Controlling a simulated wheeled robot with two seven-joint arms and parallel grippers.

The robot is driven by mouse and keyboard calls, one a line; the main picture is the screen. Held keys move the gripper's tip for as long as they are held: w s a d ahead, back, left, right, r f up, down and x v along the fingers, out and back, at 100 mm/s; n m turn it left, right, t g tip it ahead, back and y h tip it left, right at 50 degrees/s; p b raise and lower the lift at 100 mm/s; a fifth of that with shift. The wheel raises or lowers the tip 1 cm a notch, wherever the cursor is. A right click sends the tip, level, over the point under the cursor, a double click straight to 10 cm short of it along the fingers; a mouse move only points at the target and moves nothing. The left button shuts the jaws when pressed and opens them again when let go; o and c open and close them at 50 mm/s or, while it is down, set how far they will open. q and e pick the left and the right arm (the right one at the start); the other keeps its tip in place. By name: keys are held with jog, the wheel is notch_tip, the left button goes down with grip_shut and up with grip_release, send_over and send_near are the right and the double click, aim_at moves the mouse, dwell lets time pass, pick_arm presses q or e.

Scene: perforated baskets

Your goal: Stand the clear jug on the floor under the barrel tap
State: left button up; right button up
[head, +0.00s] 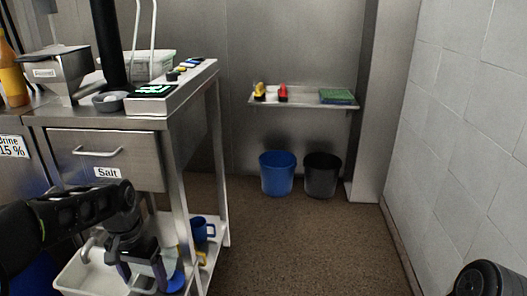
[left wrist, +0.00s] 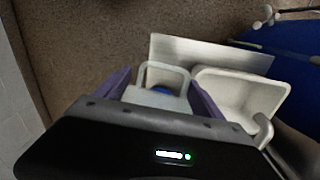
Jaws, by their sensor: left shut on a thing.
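My left gripper (head: 148,280) is low beside the steel counter, pointing down. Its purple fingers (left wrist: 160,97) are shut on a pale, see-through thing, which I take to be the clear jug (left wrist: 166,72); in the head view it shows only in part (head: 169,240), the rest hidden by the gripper. A blue barrel (head: 35,276) is partly visible at lower left behind my arm; it seems to be the blue body in the left wrist view (left wrist: 292,42). A curved grey pipe (left wrist: 265,131), possibly the tap, stands by a white tub (left wrist: 280,92). My right gripper is out of view.
The white tub (head: 68,284) lies left of the gripper. A blue mug (head: 201,229) stands on the counter's lower shelf. A blue bucket (head: 277,174) and a black bucket (head: 322,176) stand at the back wall. The brown floor (head: 300,245) in the middle is clear.

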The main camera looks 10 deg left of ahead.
pick_arm(q)
jog(key=w+d+r, duration=0.3)
jog(key=w+d, duration=0.1)
jog(key=d, duration=0.3)
jog(key=w+d+r, duration=0.2)
jog(key=w+d, duration=0.2)
jog(key=d, duration=0.4)
notch_tip(320, 180, up, 18)
jog(key=s+p, duration=0.2)
jog(key=p, duration=2.5)
jog(key=shift+a+r+n, duration=0.15)
jog(key=shift+r+n, duration=0.05)
jog(key=shift+n, duration=0.1)
jog(key=shift+s, duration=0.1)
